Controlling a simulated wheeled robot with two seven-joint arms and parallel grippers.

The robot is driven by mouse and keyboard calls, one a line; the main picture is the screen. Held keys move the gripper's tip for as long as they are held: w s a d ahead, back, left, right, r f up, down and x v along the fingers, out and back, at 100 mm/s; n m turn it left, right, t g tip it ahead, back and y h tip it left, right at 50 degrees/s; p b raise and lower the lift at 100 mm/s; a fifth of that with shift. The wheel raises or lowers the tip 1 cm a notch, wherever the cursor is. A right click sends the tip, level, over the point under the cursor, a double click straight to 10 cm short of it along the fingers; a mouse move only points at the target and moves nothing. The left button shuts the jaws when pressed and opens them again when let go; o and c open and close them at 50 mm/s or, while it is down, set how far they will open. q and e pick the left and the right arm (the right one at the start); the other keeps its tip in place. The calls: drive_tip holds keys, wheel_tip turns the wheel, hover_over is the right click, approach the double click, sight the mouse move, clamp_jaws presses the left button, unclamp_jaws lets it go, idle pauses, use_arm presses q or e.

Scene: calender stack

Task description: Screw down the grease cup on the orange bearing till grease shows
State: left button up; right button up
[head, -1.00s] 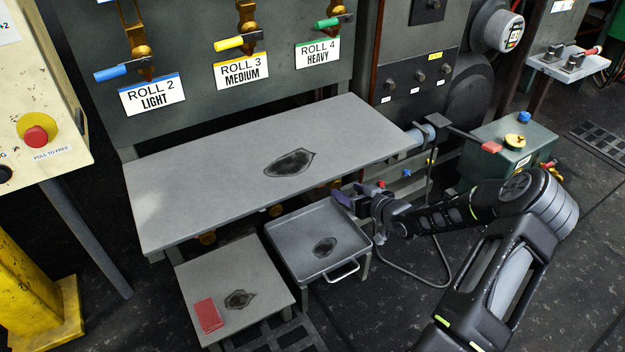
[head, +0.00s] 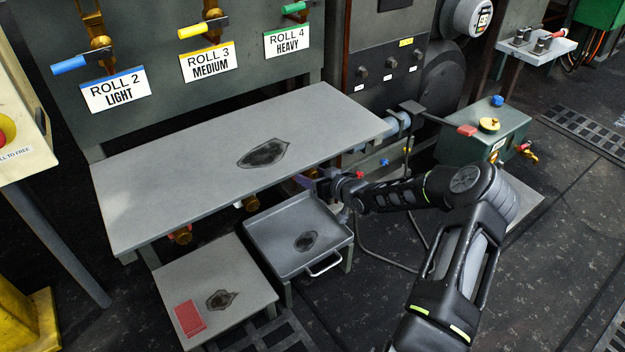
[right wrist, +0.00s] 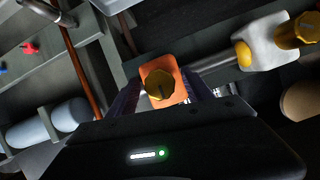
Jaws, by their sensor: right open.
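The orange bearing (right wrist: 150,72) shows in the right wrist view, with a brass grease cup (right wrist: 160,88) on it. My right gripper (right wrist: 163,98) is open, with one finger to each side of the bearing and cup in that view. I cannot tell whether the fingers touch the cup. No grease is distinguishable on the bearing. My left gripper is not in view.
The grey bench top (head: 200,165) overhangs the gripper's work area. A metal tray (head: 275,255) and a low table (head: 200,270) stand just below. A green box (head: 480,135) stands at right.

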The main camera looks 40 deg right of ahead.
clamp_jaws()
idle(0.8)
